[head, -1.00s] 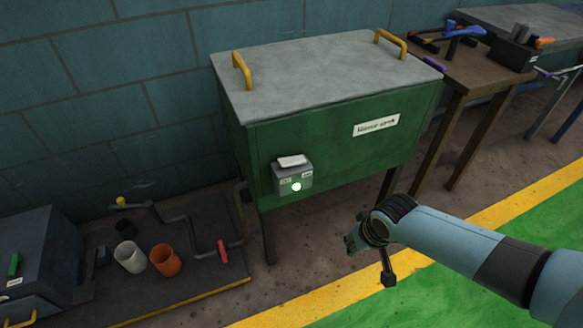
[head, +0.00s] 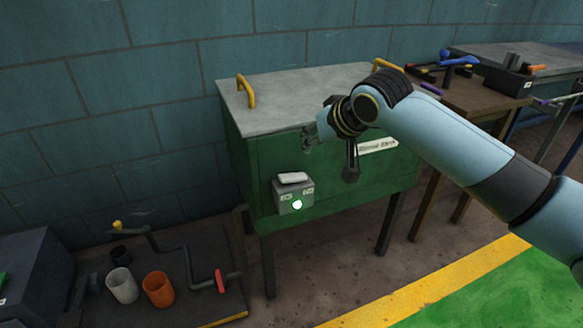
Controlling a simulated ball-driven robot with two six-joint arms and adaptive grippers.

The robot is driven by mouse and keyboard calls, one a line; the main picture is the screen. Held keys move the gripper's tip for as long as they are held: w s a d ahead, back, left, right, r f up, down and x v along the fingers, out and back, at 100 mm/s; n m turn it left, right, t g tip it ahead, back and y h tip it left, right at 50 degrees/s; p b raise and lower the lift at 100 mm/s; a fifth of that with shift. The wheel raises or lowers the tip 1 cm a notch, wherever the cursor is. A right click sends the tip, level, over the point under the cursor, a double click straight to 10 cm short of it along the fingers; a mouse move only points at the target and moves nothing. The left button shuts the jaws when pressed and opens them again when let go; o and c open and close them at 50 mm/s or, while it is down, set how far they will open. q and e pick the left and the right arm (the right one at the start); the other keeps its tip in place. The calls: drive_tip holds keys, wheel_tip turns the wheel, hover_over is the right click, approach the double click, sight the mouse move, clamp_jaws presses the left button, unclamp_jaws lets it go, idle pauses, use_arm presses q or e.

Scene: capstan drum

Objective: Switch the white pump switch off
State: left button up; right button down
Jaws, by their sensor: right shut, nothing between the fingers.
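The white pump switch (head: 292,178) is a white paddle on top of a small grey box (head: 294,193) on the front of the green cabinet. A round green lamp (head: 297,205) glows on the box's front, between two small labels too blurred to read surely. My right gripper (head: 309,139) is shut and empty, up and slightly right of the switch in the picture, apart from it. A dark part of my wrist hangs down in front of the cabinet. My left gripper is not in view.
The green cabinet (head: 335,195) has a grey lid with yellow handles (head: 246,92). A white label (head: 377,146) is partly behind my arm. At lower left, a platform holds a pipe with a red handle (head: 220,281), a white cup (head: 122,286) and an orange cup (head: 158,289). A tool bench (head: 455,98) stands right.

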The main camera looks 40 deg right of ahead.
drive_tip(key=b, duration=0.4)
hover_over(293, 178)
drive_tip(key=f, duration=0.7)
drive_tip(key=shift+s+d, duration=0.1)
drive_tip(key=shift+d, duration=0.1)
drive_tip(key=shift+w+a+f, duration=0.1)
drive_tip(key=shift+f, duration=0.5)
drive_tip(key=shift+w+a+f, duration=0.1)
drive_tip(key=shift+f, duration=0.5)
drive_tip(key=shift+a+f+b, duration=0.15)
drive_tip(key=shift+f+b, duration=0.35)
drive_tip(key=shift+f, duration=0.2)
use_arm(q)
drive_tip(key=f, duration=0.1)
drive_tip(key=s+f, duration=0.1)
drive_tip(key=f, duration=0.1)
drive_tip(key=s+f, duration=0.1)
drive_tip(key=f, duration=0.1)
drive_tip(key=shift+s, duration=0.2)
use_arm(e)
drive_tip(key=shift+w+a+f+h+p, duration=0.1)
drive_tip(key=shift+a+h+p, duration=0.2)
drive_tip(key=shift+p, duration=0.35)
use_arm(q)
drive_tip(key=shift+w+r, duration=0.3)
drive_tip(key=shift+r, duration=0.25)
use_arm(e)
drive_tip(key=shift+d+f, duration=0.15)
drive_tip(key=shift+f, duration=0.1)
